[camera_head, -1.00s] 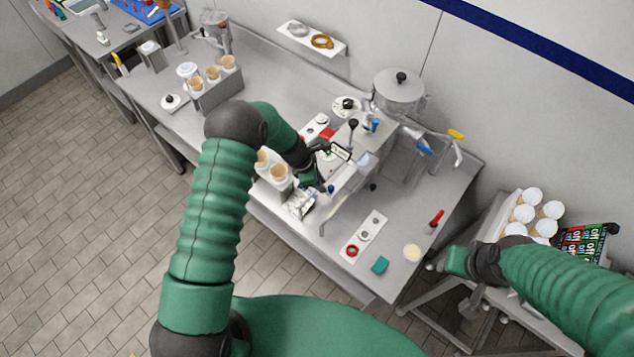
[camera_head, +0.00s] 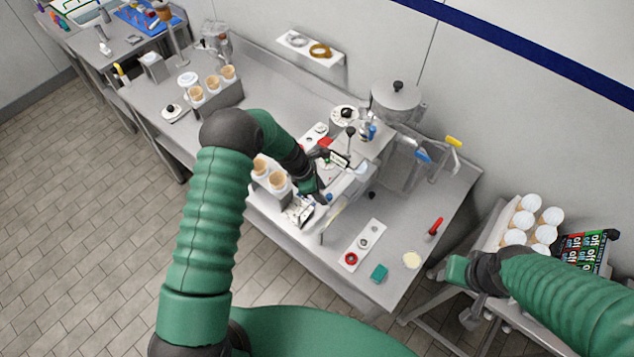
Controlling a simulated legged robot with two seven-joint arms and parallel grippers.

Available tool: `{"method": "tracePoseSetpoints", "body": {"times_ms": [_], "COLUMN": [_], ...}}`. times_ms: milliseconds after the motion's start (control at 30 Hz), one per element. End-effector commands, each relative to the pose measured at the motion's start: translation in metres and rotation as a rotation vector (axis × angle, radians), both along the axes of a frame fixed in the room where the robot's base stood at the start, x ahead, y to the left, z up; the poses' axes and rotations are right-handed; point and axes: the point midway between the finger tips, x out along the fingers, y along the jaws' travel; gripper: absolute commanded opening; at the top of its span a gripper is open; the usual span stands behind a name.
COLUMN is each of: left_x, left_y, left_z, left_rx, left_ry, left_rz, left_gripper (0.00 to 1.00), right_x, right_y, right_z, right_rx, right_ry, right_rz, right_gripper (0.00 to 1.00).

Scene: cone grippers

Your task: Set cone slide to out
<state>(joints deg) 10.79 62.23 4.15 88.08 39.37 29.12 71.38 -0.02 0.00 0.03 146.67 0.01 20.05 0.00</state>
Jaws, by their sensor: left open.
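A grey metal machine (camera_head: 372,140) with a black-knobbed lever stands on the steel bench. A small holder (camera_head: 262,188) with two cones in it is at the bench's front edge, left of the machine. I cannot pick out with certainty which part is the cone slide, or its position; my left arm and gripper cover part of this area. My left gripper (camera_head: 328,178) is open at the machine's front left, between the cone holder and the machine body. I cannot tell whether it touches anything. My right gripper (camera_head: 458,271) is at the bench's right end, away from the machine; its jaws are unclear.
A white panel (camera_head: 363,245) with round knobs, a teal block (camera_head: 379,272) and a red-handled tool (camera_head: 435,226) lie on the bench's right part. A rack of several cones (camera_head: 215,97) stands farther left.

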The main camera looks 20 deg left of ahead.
Motion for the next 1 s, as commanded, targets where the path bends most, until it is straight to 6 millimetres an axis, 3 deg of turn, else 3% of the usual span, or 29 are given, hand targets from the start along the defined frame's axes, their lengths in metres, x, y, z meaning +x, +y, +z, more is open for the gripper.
{"method": "tracePoseSetpoints", "body": {"times_ms": [200,500,700,1000], "left_x": [-0.007,-0.019,-0.022,-0.023], "left_y": [0.015,0.047,0.056,0.052], "left_z": [0.05,0.123,0.142,0.142], "left_rx": [0.007,0.003,-0.001,0.001], "left_ry": [-0.007,-0.002,0.002,0.006], "left_rz": [-0.001,0.0,0.001,-0.001], "left_gripper": [0.42,0.42,0.42,0.42], "right_x": [0.0,0.0,0.0,0.0], "right_y": [0.0,-0.001,-0.001,-0.001], "right_z": [-0.023,-0.042,-0.044,-0.046], "right_rx": [0.0,0.0,0.0,0.0], "right_ry": [0.0,0.0,0.0,0.0], "right_rz": [-0.001,-0.001,-0.001,0.0], "right_gripper": [0.42,0.42,0.42,0.42]}}
